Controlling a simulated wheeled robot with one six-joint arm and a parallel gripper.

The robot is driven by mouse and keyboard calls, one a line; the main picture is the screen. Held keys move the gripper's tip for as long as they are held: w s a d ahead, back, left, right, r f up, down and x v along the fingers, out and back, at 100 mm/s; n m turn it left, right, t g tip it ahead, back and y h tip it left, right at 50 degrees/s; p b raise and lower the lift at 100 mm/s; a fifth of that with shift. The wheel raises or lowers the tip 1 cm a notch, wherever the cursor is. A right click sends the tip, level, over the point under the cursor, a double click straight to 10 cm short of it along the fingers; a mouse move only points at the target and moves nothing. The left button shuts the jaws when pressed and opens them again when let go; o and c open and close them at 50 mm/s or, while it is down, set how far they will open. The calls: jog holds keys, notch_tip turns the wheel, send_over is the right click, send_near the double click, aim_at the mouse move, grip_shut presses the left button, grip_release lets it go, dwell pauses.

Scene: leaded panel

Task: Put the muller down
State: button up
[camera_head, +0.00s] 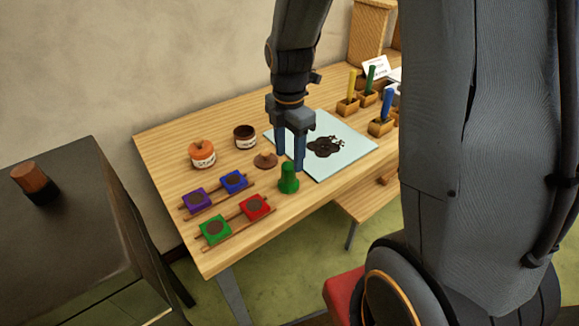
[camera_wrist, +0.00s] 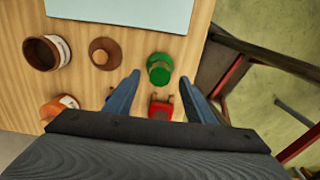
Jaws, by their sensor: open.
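The green muller (camera_head: 289,180) stands upright on the wooden table, just off the near corner of the pale glass slab. It also shows in the wrist view (camera_wrist: 159,68). My gripper (camera_head: 290,163) is open above the muller, its blue fingers pointing down. In the wrist view the fingertips (camera_wrist: 160,79) lie apart, left and right of the muller, with nothing held between them. The slab (camera_head: 355,150) carries a dark brown smear, and only its edge (camera_wrist: 120,10) shows in the wrist view.
A brown knobbed lid (camera_head: 265,160), an open dark jar (camera_head: 245,137) and an orange-topped jar (camera_head: 202,154) stand left of the gripper. Several coloured pans sit on wooden rails in front, including a red one (camera_head: 254,207). Wooden holders with coloured sticks (camera_head: 381,113) stand right.

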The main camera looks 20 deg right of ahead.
notch_tip(320, 180, up, 5)
jog(key=shift+f+b, duration=0.2)
jog(key=shift+b, duration=0.25)
jog(key=shift+s+r, duration=0.1)
jog(key=shift+r, duration=0.2)
jog(key=shift+s+m, duration=0.25)
jog(key=shift+m, duration=0.45)
jog(key=s+f+m+t, duration=0.1)
jog(key=s+m, duration=0.7)
jog(key=m, duration=1.2)
jog(key=shift+s+f+t, duration=0.3)
jog(key=shift+s+f, duration=0.05)
jog(key=shift+f, duration=0.4)
jog(key=shift+f+b, duration=0.75)
jog(key=shift+f, duration=0.05)
